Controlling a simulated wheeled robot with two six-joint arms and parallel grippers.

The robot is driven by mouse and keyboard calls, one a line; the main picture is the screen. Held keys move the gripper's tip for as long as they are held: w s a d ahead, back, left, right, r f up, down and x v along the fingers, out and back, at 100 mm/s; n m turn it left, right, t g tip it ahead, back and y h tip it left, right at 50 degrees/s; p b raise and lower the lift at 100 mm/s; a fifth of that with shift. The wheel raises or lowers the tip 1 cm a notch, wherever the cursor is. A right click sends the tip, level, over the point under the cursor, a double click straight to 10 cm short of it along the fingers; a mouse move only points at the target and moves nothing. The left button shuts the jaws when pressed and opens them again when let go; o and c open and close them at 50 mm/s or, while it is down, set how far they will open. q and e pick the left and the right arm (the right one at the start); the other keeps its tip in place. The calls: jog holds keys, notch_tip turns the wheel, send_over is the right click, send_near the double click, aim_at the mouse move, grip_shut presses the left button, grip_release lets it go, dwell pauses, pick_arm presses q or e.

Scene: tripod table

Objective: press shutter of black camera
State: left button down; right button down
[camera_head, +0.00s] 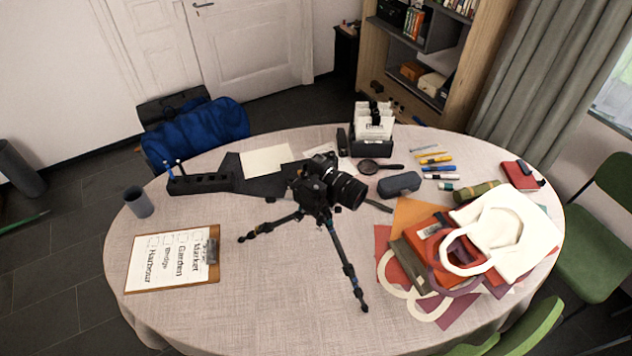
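A black camera (318,185) sits on a small black tripod (331,234) near the middle of the round table (200,315). Its lens points to the right and slightly toward the front. The tripod's legs are spread on the tabletop, one toward the left and one toward the front. The shutter button is too small to make out. Neither of my grippers shows in the head view.
A clipboard (150,275) and a grey cup (139,202) are at the left. Bags and folders (500,230) crowd the right side. A magnifying glass (370,166), glasses case (399,184) and card holder (372,146) stand behind the camera.

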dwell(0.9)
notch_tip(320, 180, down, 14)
jog(key=b, duration=1.4)
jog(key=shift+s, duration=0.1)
